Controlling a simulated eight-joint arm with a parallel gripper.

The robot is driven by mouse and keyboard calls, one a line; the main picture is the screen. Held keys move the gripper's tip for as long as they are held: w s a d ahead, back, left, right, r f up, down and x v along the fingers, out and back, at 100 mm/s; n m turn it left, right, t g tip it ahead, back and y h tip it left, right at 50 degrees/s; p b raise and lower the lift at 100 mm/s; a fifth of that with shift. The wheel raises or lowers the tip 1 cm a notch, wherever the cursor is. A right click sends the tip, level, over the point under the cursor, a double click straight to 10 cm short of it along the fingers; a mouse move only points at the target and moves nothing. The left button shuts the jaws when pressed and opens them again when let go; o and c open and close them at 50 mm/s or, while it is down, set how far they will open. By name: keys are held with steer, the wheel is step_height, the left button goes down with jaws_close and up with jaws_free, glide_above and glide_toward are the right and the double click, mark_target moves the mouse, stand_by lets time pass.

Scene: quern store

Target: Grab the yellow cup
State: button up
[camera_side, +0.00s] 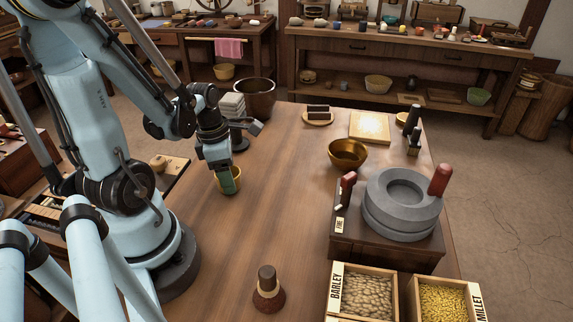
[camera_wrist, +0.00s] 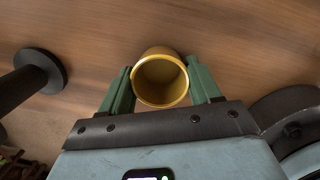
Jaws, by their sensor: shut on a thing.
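The yellow cup (camera_side: 236,180) stands upright on the wooden table, left of its middle, in the side view. In the wrist view, I look down into the open mouth of the yellow cup (camera_wrist: 161,80). My gripper (camera_side: 229,181) points down at the cup, and one green finger hides part of it. In the wrist view, the two green fingers of my gripper (camera_wrist: 161,88) are on either side of the cup, shut on it. The cup's base looks to be at the table top; whether it touches is hard to tell.
A brass bowl (camera_side: 348,153) and a grey stone quern (camera_side: 402,205) stand to the right. Boxes of barley (camera_side: 337,290) and millet (camera_side: 414,290) are at the front right. A brown-topped stamp-like object (camera_side: 267,288) stands in front. A dark round-based stand (camera_wrist: 42,70) is close left in the wrist view. The table's middle is clear.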

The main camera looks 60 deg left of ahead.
steer(key=shift+r, duration=0.25)
